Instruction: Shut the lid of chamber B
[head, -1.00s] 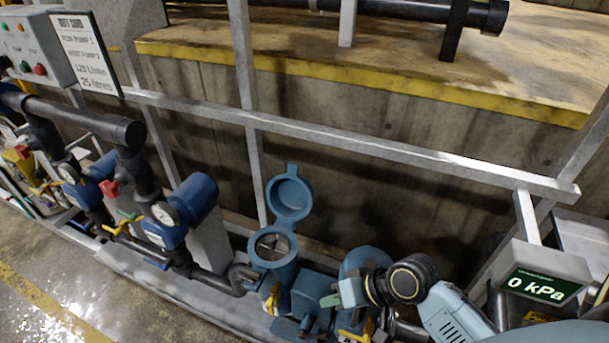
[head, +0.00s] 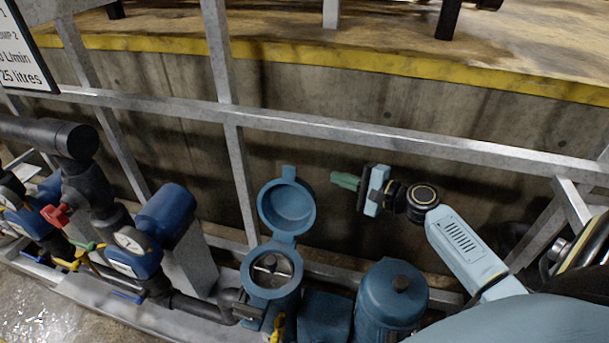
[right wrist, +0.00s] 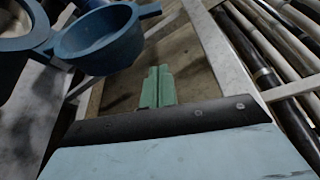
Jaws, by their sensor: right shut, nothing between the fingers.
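A blue round lid (head: 287,207) stands open and upright on its hinge behind an open blue chamber (head: 271,272); a metal fitting shows inside the chamber's mouth. I cannot read a letter on it. My right gripper (head: 343,180) is shut and empty, to the right of the lid and apart from it, at about the height of its upper part. In the right wrist view the green fingers (right wrist: 157,86) are together, and the lid (right wrist: 98,38) is to their upper left, with the chamber rim (right wrist: 28,45) at the left edge. My left gripper is not in view.
A blue capped vessel (head: 391,297) stands right of the chamber. A grey rail (head: 330,132) crosses behind, before a concrete wall. Blue pumps with gauges (head: 133,243) and dark pipes are at the left. The space between lid and right gripper is clear.

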